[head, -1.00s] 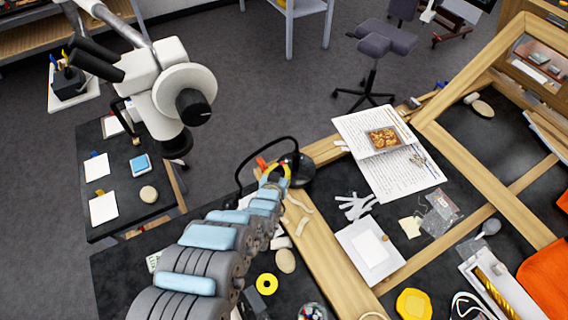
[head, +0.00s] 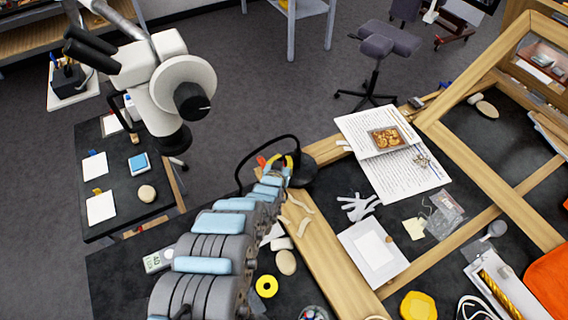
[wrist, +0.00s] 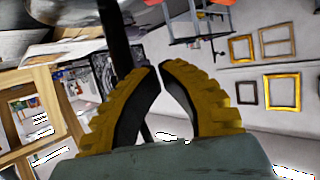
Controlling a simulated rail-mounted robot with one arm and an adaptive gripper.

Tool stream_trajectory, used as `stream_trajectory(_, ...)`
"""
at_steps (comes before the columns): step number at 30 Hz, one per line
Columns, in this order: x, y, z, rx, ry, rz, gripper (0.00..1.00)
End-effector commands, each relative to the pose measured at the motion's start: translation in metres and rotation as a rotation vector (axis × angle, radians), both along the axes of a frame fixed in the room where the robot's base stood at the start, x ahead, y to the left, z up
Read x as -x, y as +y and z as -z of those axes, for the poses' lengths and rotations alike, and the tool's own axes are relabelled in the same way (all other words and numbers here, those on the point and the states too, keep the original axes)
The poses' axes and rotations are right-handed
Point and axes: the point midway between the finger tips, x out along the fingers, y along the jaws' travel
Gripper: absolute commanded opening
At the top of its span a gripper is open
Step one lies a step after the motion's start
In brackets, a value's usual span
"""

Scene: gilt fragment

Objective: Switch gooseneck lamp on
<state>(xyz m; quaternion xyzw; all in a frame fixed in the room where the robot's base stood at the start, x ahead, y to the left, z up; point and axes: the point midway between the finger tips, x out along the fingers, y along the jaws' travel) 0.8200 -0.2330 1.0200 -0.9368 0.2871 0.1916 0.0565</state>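The gooseneck lamp shows in the head view as a thin black curved neck (head: 262,140) with a dark round head (head: 302,170) by the wooden frame's left edge. My gripper (head: 284,163) is close to the lamp head and partly hidden behind my arm; I cannot tell whether they touch. In the wrist view my gripper's yellow fingers (wrist: 160,68) have their tips almost together, with a thin gap and nothing between them. A dark pole (wrist: 115,40), perhaps part of the lamp, passes behind the left finger. The lamp's switch cannot be made out.
A white microscope (head: 165,85) stands at the left. A yellow tape ring (head: 267,286) lies near my arm.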

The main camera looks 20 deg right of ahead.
Motion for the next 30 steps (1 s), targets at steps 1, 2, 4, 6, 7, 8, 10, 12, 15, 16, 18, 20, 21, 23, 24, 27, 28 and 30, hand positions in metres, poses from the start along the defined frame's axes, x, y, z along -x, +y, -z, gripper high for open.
stream_trajectory(1,-0.003,-0.002,0.002,0.003,0.001,-0.002,0.0)
stream_trajectory(2,-0.005,-0.003,0.002,0.003,-0.002,-0.003,0.0)
stream_trajectory(4,-0.01,-0.005,0.003,0.002,-0.006,-0.003,0.0)
stream_trajectory(6,-0.014,-0.007,0.008,0.0,-0.002,-0.003,0.0)
stream_trajectory(7,-0.015,-0.01,0.009,0.0,-0.001,-0.001,0.0)
stream_trajectory(8,-0.016,-0.011,0.01,0.001,0.0,0.0,0.0)
stream_trajectory(10,-0.021,-0.015,0.011,0.002,-0.003,0.0,0.0)
stream_trajectory(12,-0.026,-0.017,0.013,0.001,-0.005,-0.001,0.0)
stream_trajectory(15,-0.031,-0.018,0.018,-0.003,-0.003,-0.003,0.0)
stream_trajectory(16,-0.03,-0.018,0.022,-0.003,-0.002,-0.003,0.0)
stream_trajectory(18,-0.028,-0.017,0.03,-0.003,-0.001,-0.003,0.0)
stream_trajectory(20,-0.027,-0.016,0.035,-0.003,-0.001,-0.004,0.0)
stream_trajectory(21,-0.027,-0.016,0.038,-0.003,-0.001,-0.003,0.0)
stream_trajectory(23,-0.027,-0.015,0.044,-0.002,-0.001,-0.003,0.0)
stream_trajectory(24,-0.026,-0.015,0.046,-0.003,-0.001,-0.003,0.0)
stream_trajectory(27,-0.025,-0.014,0.052,-0.004,-0.002,-0.003,0.0)
stream_trajectory(28,-0.025,-0.014,0.053,-0.005,-0.001,-0.002,0.0)
stream_trajectory(30,-0.025,-0.014,0.055,-0.005,-0.001,-0.002,0.0)
